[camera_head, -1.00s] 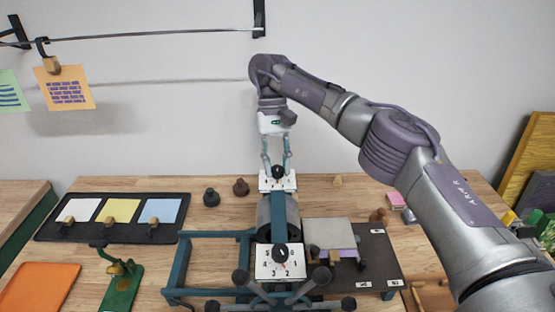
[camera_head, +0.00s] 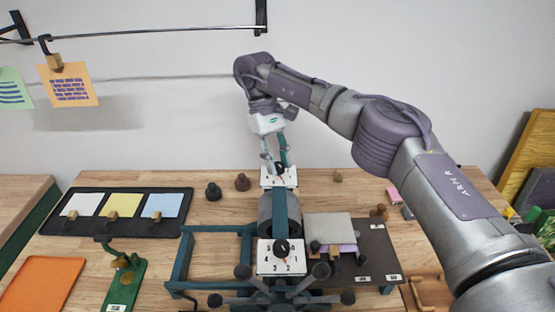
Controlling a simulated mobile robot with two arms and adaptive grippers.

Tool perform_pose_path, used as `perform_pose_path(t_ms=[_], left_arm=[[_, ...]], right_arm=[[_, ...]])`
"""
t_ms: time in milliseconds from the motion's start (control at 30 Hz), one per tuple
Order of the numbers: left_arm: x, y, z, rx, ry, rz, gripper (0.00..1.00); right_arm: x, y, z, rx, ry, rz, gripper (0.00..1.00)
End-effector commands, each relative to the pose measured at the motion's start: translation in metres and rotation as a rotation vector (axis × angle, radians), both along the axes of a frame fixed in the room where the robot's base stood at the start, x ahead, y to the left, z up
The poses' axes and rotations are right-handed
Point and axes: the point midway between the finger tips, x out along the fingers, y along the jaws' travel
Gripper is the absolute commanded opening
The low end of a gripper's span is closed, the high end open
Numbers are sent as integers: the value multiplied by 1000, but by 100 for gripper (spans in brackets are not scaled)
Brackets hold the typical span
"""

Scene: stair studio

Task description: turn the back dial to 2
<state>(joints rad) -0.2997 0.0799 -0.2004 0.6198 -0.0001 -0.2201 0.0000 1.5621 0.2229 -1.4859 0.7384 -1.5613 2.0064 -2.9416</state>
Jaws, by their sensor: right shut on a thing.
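The back dial is a white plate (camera_head: 269,181) with a black knob (camera_head: 280,169), standing behind the grey roller of the press. My right gripper (camera_head: 277,164) reaches down from behind and is shut on that black knob, with its wrist leaning to the left. The marks on the back dial's plate are too small to read, so its setting cannot be told. A front dial (camera_head: 265,258) with a black knob and printed numbers faces me on the near side of the press. My left gripper is out of view.
The grey roller (camera_head: 265,208) and teal frame (camera_head: 183,260) stand between the two dials. Spoked handles with dark balls (camera_head: 320,271) are in front. Dark pegs (camera_head: 213,191) stand left of the back dial. A tray with coloured cards (camera_head: 120,232) lies left.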

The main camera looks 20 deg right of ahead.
Motion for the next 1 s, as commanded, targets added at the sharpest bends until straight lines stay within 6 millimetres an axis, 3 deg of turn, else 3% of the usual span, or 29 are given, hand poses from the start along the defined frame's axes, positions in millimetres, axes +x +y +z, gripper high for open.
perform_pose_path(t_ms=[233, 267, 400, 767, 1000], left_arm=[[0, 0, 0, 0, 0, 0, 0], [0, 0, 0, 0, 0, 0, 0], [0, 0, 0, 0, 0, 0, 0], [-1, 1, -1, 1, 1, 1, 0], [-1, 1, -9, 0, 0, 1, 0]], right_arm=[[1, 0, 0, 1, -3, -1, 0], [1, 0, 0, 1, -3, -1, 34], [0, 0, 0, 0, -2, -1, 55], [0, 0, 0, 1, -1, -26, 55], [0, -2, -3, 3, 1, -280, 55]])
